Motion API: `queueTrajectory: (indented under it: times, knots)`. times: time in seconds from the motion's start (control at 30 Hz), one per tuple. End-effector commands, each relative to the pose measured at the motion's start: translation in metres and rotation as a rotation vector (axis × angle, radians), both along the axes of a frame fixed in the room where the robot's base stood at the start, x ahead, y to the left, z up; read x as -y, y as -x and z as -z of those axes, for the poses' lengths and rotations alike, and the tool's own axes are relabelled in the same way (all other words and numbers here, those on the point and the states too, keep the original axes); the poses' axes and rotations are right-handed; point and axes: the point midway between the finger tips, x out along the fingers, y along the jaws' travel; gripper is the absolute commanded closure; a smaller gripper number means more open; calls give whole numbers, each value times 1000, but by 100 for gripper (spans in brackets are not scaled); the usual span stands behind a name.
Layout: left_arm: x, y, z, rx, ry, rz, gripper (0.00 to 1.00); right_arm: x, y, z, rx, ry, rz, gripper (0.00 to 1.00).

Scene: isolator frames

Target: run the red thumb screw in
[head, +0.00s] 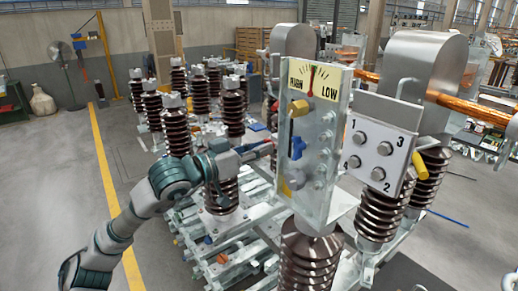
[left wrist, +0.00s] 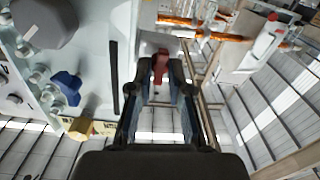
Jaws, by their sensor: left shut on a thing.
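The red thumb screw (left wrist: 160,62) shows in the left wrist view, between the fingertips of my left gripper (left wrist: 161,75), which is shut on it. In the head view my left gripper (head: 260,149) reaches in from the left to the left edge of the pale panel (head: 327,125). The screw's far end and its hole are not clear in either view, so I cannot tell how deep it sits. My right gripper is out of view.
The panel carries a HIGH/LOW dial (head: 314,80), a brass knob (head: 298,108) and a blue knob (head: 297,147). A white plate (head: 380,148) with numbered bolts stands to its right. Brown ribbed insulators (head: 232,107) stand close behind my left arm.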

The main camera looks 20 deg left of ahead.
Motion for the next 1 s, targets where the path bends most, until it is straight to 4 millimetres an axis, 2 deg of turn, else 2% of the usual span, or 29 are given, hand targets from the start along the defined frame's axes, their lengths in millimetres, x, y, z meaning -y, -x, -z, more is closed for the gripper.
queueTrajectory:
  times: [0.03, 0.3, 0.33, 0.4, 0.43, 0.77, 0.87, 1.0]
  knots:
    - [1, -2, 7, -13, -8, 0, 100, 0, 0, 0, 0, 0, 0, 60]
    - [1, -2, 6, -12, -7, -1, 100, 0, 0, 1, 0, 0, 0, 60]
    - [1, -2, 6, -12, -7, -1, 77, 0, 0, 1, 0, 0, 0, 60]
    - [1, -2, 6, -12, -7, -1, 59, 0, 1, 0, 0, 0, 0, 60]
    - [1, -2, 5, -10, -5, 0, 57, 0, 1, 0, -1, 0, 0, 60]
    - [-3, 3, 1, -2, -1, -2, 57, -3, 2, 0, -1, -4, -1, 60]
    - [-10, 12, 1, -3, -1, -3, 57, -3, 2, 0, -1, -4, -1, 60]
    - [-30, 34, 2, -4, -2, -6, 57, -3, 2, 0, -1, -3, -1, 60]
